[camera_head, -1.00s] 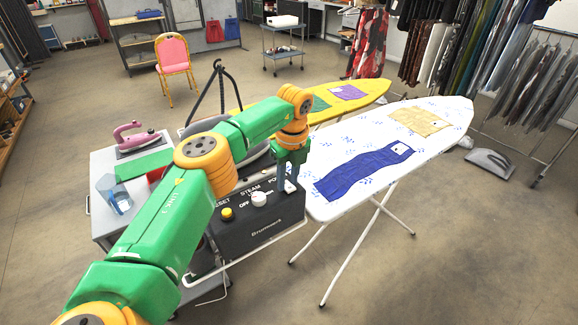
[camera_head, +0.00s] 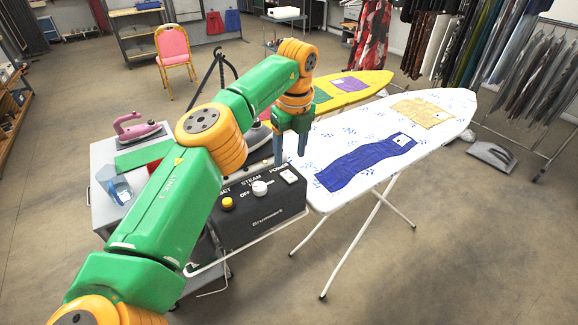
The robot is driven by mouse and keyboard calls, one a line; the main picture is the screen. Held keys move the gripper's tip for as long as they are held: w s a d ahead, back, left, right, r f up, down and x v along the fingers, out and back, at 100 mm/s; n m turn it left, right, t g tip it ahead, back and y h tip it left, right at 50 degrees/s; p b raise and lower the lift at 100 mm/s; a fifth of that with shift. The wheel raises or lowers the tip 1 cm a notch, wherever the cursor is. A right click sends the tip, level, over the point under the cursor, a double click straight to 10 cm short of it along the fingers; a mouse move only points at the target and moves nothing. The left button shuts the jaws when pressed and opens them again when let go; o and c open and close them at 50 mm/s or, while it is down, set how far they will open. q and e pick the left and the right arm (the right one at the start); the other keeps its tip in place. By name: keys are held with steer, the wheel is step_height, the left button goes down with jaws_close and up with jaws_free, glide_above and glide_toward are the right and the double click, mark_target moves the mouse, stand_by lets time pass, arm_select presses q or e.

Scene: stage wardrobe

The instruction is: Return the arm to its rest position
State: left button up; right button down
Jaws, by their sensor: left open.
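My left arm (camera_head: 172,205), green with orange joints, reaches in from the lower left and bends down at its wrist. My left gripper (camera_head: 290,154) points down, open and empty, above the back right of the black steam station panel (camera_head: 262,222). The panel has a yellow button (camera_head: 228,203), a white knob (camera_head: 260,188) and a white power switch (camera_head: 290,176). The gripper's fingers are apart from the switch in the picture, though the exact gap is hard to tell. My right gripper is not in view.
A white ironing board (camera_head: 335,139) with a blue cloth (camera_head: 362,164) and a yellow cloth (camera_head: 424,111) stands to the right. A yellow ironing board (camera_head: 376,80) is behind. A grey cart (camera_head: 103,208) at left holds a pink iron (camera_head: 135,128) and a water jug (camera_head: 119,188).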

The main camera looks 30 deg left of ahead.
arm_select(q)
steer(key=shift+s+d+r, duration=0.1)
steer(key=shift+r, duration=0.7)
steer(key=shift+f, duration=0.1)
